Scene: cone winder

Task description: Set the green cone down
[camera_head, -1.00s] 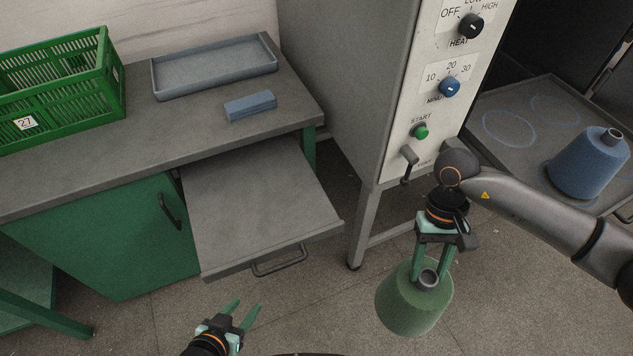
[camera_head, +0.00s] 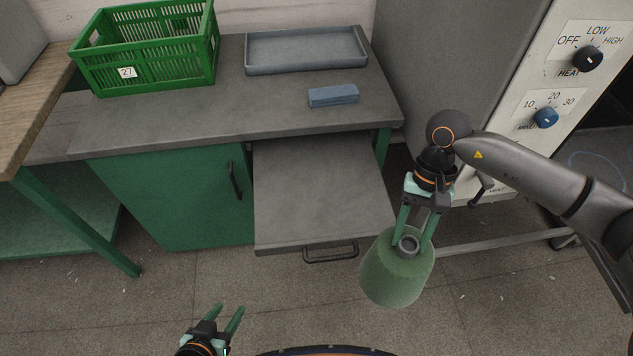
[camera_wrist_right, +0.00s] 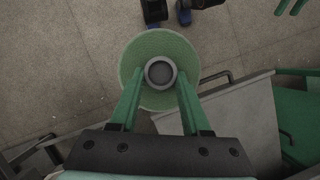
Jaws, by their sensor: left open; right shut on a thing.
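The green cone (camera_head: 396,272) hangs upright in the air over the floor, to the right of the pull-out shelf. My right gripper (camera_head: 414,236) is shut on the grey tube at the cone's top. In the right wrist view the green cone (camera_wrist_right: 182,48) shows from above, with the fingers (camera_wrist_right: 160,84) on either side of its tube. My left gripper (camera_head: 228,318) is open and empty, low over the floor at the bottom left.
A bare pull-out shelf (camera_head: 318,195) extends from the workbench (camera_head: 225,112). A green crate (camera_head: 150,62), a grey tray (camera_head: 306,52) and a blue block (camera_head: 333,95) stand on the bench. The machine with dials (camera_head: 565,110) is at right.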

